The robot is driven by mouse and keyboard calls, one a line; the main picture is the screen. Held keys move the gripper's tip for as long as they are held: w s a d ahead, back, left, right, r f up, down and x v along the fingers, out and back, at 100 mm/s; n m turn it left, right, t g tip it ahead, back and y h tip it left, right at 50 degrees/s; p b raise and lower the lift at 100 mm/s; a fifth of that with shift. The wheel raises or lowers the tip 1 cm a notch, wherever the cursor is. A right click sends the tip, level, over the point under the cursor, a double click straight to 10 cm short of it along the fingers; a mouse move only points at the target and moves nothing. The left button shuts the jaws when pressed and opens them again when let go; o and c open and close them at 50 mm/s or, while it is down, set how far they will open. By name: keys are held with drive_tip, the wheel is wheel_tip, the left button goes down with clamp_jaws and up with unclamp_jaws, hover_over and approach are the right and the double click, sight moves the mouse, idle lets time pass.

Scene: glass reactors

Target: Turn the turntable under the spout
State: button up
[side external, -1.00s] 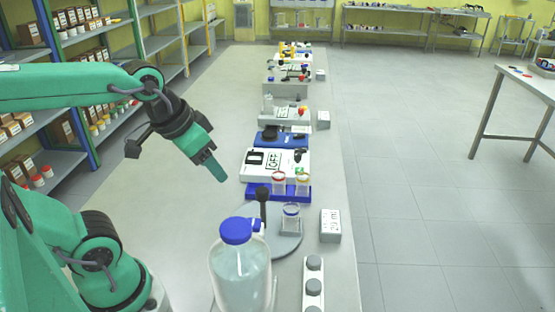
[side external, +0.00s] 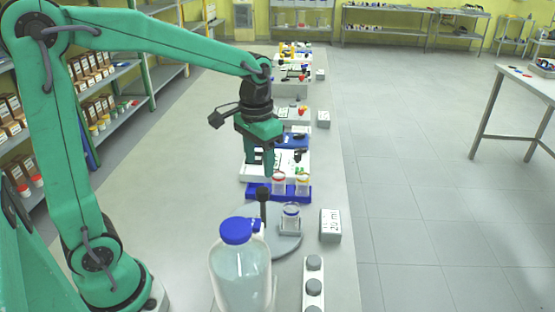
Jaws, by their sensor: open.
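The turntable (side external: 285,246) is a grey disc on the bench, partly hidden behind the large bottle. The spout (side external: 257,226) shows as a blue piece beside the blue cap of the clear bottle (side external: 238,275). My gripper (side external: 260,168) points down, open and empty, beyond the turntable and above the peg in the picture. Its fingertips are apart from the peg.
A blue rack (side external: 252,191) with red- and yellow-rimmed vessels sits just behind the turntable. A white box (side external: 300,167) is behind it. A grey labelled block (side external: 330,225) and a strip of grey knobs (side external: 313,285) stand right. The bench's left side (side external: 180,200) is clear.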

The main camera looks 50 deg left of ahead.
sight(262, 190)
drive_tip(key=shift+w+f, duration=0.25)
drive_tip(key=shift+w, duration=0.1)
drive_tip(key=shift+f, duration=0.1)
drive_tip(key=shift+f, duration=3.8)
drive_tip(key=shift+c, duration=0.4)
clamp_jaws()
